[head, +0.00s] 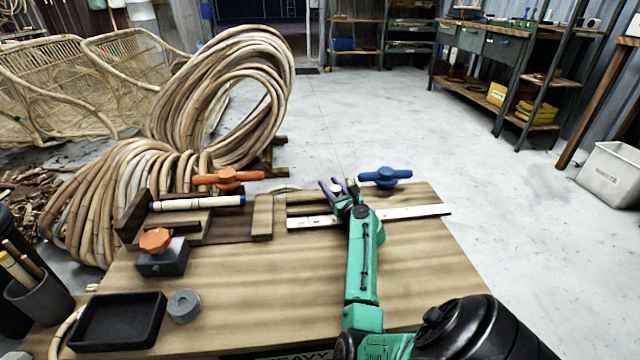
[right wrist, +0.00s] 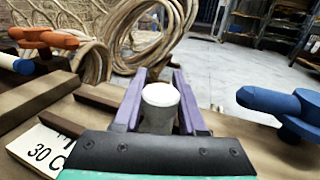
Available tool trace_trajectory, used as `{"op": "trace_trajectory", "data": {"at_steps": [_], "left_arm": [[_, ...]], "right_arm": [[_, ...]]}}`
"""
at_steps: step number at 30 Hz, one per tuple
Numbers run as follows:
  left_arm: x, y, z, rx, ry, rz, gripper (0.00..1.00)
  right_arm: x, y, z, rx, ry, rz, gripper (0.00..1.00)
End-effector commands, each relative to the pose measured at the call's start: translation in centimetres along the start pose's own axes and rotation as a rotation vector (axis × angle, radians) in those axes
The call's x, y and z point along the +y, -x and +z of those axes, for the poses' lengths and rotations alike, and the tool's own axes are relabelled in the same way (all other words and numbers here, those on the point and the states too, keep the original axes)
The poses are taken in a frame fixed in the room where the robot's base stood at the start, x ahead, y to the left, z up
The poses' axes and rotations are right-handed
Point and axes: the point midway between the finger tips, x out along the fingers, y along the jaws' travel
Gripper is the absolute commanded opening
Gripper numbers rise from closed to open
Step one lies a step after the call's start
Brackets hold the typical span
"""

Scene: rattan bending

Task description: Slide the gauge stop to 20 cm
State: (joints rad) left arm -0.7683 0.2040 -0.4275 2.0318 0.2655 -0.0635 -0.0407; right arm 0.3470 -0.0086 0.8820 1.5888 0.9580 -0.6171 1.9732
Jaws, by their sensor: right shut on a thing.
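The gauge stop's grey post with a pale round top (right wrist: 160,98) stands between the two purple fingers of my right gripper (right wrist: 158,100) in the right wrist view. My right gripper (head: 340,188) is shut on it; in the head view it reaches over the white gauge scale (head: 415,211) at the bench's far edge. The stop's base and the mark it stands at are hidden behind my gripper. In the right wrist view the scale (right wrist: 42,150) shows a "30 C" label at the lower left. My left gripper is not in view.
A blue-handled clamp (head: 385,176) stands close right of my right gripper. An orange-handled clamp (head: 228,178) is to the left. The bench's right front (head: 425,265) is clear.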

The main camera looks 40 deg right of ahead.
Motion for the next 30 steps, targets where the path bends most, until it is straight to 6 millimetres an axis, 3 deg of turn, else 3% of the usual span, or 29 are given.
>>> {"op": "trace_trajectory", "data": {"at_steps": [5, 6, 8, 20, 23, 30], "left_arm": [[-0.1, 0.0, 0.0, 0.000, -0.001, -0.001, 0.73], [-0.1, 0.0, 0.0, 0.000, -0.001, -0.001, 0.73], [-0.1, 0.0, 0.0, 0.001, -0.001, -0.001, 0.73], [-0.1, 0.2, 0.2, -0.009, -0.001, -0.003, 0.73], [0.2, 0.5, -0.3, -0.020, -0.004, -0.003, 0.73], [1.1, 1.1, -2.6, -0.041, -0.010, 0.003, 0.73]], "right_arm": [[0.0, 0.0, 0.1, -0.001, 0.000, 0.000, 0.00], [0.0, 0.0, 0.1, -0.001, 0.000, 0.000, 0.48], [0.0, 0.0, 0.1, -0.001, 0.000, 0.000, 0.70], [0.1, 0.6, 0.0, 0.002, -0.001, 0.001, 0.70], [0.1, 2.0, 0.2, 0.003, -0.001, 0.001, 0.70], [0.1, 7.9, 0.2, 0.004, -0.001, -0.001, 0.70]]}}
